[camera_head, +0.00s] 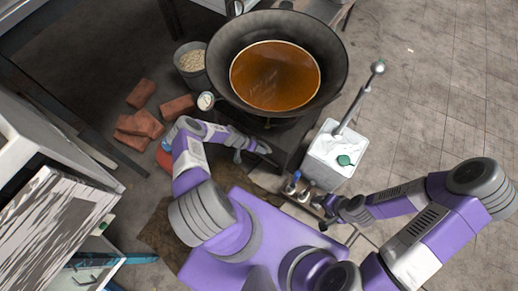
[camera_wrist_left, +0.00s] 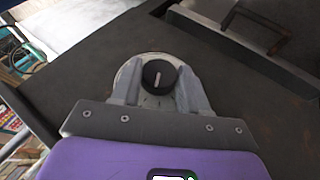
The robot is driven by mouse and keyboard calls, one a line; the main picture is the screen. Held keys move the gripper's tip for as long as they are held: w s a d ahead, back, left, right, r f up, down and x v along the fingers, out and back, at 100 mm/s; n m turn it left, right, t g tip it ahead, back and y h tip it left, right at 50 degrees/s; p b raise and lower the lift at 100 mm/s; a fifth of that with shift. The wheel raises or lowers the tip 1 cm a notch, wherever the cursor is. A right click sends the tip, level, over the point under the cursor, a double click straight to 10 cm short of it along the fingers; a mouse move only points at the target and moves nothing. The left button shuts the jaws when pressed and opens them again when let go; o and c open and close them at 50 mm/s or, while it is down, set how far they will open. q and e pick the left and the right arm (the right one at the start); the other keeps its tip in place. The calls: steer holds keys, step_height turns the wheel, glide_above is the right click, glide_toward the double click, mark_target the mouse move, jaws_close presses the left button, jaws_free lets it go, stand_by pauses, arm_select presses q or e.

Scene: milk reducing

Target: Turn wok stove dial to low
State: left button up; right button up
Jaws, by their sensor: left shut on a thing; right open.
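The wok stove dial (camera_wrist_left: 160,77) is a round black knob with a pale pointer line, on a light round plate in the left wrist view. The line stands nearly upright in that view. My left gripper (camera_wrist_left: 160,88) has a finger on each side of the dial and is shut on it. In the head view my left gripper (camera_head: 266,153) is at the front of the dark stove (camera_head: 290,143), and the dial cannot be made out there. A large dark wok (camera_head: 334,58) with amber liquid sits on the stove. My right gripper (camera_head: 326,212) is open at the lower right.
A white container (camera_head: 335,165) with a long-handled tool stands right of the stove. Small bottles (camera_head: 291,184) stand near my right gripper. Bricks (camera_head: 140,124) and a grey bucket (camera_head: 188,62) are on the left. Tiled floor at the right is mostly clear.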

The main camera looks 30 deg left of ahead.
arm_select(q)
steer(key=shift+f+h, duration=0.1)
steer(key=shift+h, duration=1)
steer(key=shift+n+h, duration=0.3)
steer(key=shift+h, duration=0.3)
steer(key=o, duration=1)
steer(key=shift+a, duration=0.1)
steer(key=p+v, duration=0.2)
steer(key=v, duration=0.5)
steer(key=shift+s+a+r, duration=0.1)
steer(key=shift+a+r, duration=0.05)
steer(key=shift+r, duration=0.05)
